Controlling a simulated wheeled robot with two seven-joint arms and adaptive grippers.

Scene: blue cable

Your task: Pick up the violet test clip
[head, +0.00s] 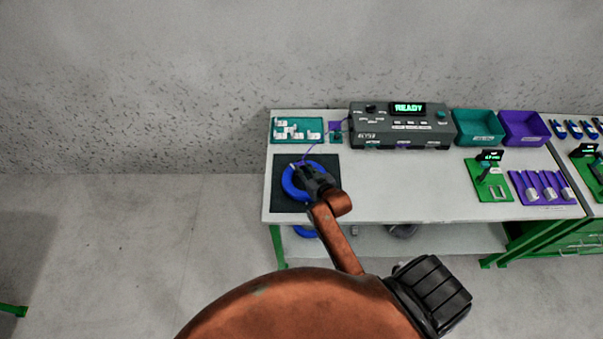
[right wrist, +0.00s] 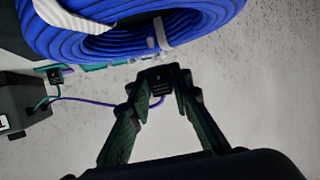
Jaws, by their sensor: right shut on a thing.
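The violet test clip (right wrist: 162,82) is a small dark clip held between the fingertips of my right gripper (right wrist: 158,88) in the right wrist view. Its thin violet lead (right wrist: 100,103) runs left to the dark tester box. In the head view my right gripper (head: 303,170) is over the blue cable coil (head: 289,185) on the black mat (head: 284,207). The violet lead (head: 318,148) runs from the fingertips to the tester (head: 400,140). The gripper hides much of the coil and the clip there. My left gripper is not in view.
A teal tray of white parts (head: 297,130) lies behind the mat. A teal clip (head: 337,137) sits by the violet pad (head: 335,126). Teal (head: 478,125) and violet (head: 524,127) bins and a green fixture (head: 489,181) stand right. The front middle of the bench is clear.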

